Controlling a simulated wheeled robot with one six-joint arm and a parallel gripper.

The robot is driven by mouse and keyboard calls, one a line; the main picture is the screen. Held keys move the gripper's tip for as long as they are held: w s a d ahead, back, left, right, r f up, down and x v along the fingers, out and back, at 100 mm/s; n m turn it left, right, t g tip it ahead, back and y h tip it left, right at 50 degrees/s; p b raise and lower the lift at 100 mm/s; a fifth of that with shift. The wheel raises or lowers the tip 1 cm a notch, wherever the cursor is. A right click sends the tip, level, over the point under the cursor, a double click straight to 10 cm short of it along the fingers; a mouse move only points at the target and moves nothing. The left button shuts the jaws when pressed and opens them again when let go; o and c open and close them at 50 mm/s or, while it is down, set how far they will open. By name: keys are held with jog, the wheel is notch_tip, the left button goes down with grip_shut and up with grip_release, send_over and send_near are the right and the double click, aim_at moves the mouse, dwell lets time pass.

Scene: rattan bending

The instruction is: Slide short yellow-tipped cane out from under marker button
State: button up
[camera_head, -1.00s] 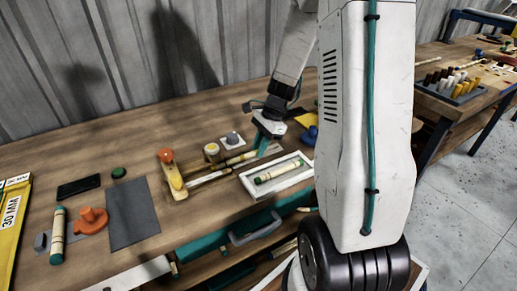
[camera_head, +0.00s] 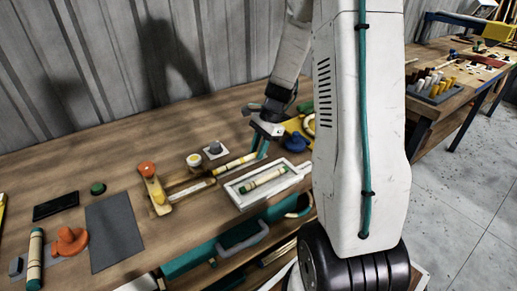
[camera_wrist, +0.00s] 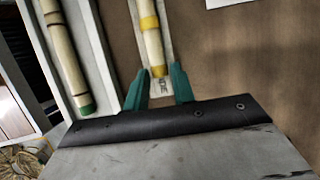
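The short yellow-tipped cane (camera_head: 235,163) lies low over the bench, left of the white tray. In the wrist view this cane (camera_wrist: 151,40) is pale with yellow bands. In the head view my gripper (camera_head: 261,147) is at the cane's right end. A grey round knob on a white square base (camera_head: 215,148) stands just behind the cane, and a round yellow-and-white piece (camera_head: 194,160) stands to its left. I cannot tell for sure which is the marker button.
The white tray (camera_head: 235,195) holds a green-tipped cane (camera_head: 264,181), close to my gripper. An orange-knobbed yellow clamp (camera_head: 149,178) stands left. A grey mat (camera_head: 113,232) lies further left. Blue and yellow pieces (camera_head: 295,142) stand behind my gripper.

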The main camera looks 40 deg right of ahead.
jog(key=shift+o, duration=1.2)
jog(key=v, duration=0.7)
jog(key=shift+r, duration=0.4)
jog(key=shift+d, duration=0.1)
jog(key=s+a+r+n+h, duration=0.1)
jog(key=s+a+r+n, duration=0.3)
jog(key=s+a+n, duration=0.2)
jog(key=s+a+r+n+h, duration=0.2)
jog(key=s+a+r+n, duration=0.2)
jog(key=s+a+n, duration=0.2)
jog(key=s+a+r+n+t+h, duration=0.1)
jog(key=s+a+r+n, duration=0.4)
jog(key=s, duration=0.6)
jog(key=a+n, duration=0.2)
jog(key=a, duration=0.1)
jog(key=shift+a+h, duration=0.3)
jog(key=shift+a, duration=0.1)
